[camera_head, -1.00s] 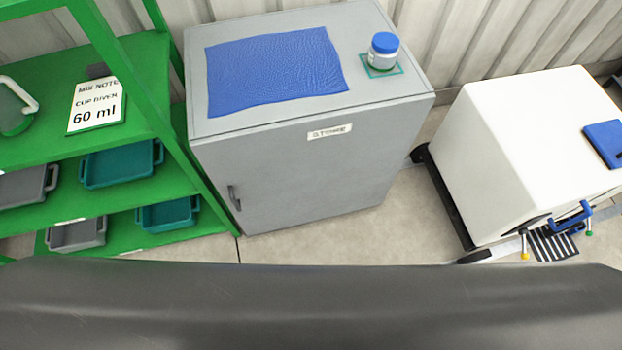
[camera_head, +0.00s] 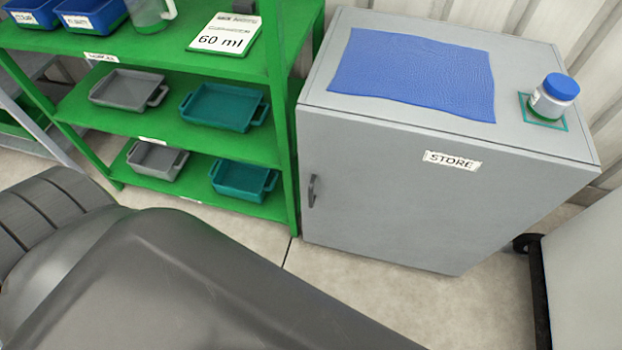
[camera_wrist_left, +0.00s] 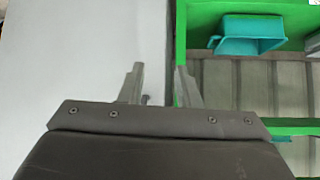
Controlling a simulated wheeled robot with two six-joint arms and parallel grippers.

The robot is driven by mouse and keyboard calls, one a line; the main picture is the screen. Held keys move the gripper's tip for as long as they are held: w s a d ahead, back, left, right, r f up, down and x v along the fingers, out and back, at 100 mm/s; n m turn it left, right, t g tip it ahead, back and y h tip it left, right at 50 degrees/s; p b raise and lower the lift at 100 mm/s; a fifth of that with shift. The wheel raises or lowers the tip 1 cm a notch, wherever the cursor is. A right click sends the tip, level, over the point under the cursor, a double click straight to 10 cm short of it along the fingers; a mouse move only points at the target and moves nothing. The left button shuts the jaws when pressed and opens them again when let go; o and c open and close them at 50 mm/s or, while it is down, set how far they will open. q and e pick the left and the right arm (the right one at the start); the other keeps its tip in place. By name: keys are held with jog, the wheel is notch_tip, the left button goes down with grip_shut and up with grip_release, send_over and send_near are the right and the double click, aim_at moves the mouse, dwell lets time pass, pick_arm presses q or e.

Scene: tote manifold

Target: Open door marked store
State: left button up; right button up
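The grey cabinet (camera_head: 400,205) stands right of the green shelf in the head view. Its front door carries a STORE label (camera_head: 453,161) and a dark vertical handle (camera_head: 312,190) near its left edge. The door is closed. My left gripper (camera_wrist_left: 158,70) shows in the left wrist view with its two fingers apart and nothing between them. It points toward a pale grey surface on the left and the green shelf on the right. A small dark bit, perhaps the handle, shows by the left finger; I cannot tell whether they touch. My right gripper is not in view.
The green shelf (camera_head: 245,150) holds teal and grey trays, blue bins and a 60 ml card. A blue mat (camera_head: 412,75) and a blue-lidded jar (camera_head: 553,97) are on the cabinet top. A white unit (camera_head: 585,270) stands at right. Floor before the cabinet is clear.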

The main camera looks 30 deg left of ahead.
pick_arm(q)
jog(key=w+d+r+t+b, duration=0.1)
jog(key=w+r+t+b, duration=0.1)
jog(key=w+t+b, duration=0.5)
jog(key=t+b, duration=0.1)
jog(key=b, duration=0.7)
send_near(310, 196)
jog(key=w+b, duration=0.2)
jog(key=w, duration=0.1)
jog(key=w+b, duration=0.1)
jog(key=w, duration=0.1)
jog(key=shift+w+a+f, duration=0.15)
jog(key=shift+f, duration=0.1)
jog(key=shift+w+a+f+b, duration=0.1)
jog(key=shift+w+b, duration=1.55)
jog(key=shift+w, duration=0.3)
jog(key=shift+w+a+b, duration=0.1)
jog(key=shift+w+b, duration=0.45)
jog(key=shift+w, duration=0.05)
jog(key=shift+w+r, duration=0.15)
jog(key=shift+r, duration=0.1)
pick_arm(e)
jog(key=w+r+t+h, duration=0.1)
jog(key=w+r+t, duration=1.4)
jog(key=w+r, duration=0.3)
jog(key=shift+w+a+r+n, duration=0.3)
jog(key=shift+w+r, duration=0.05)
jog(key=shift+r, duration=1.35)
pick_arm(q)
jog(key=shift+c, duration=0.4)
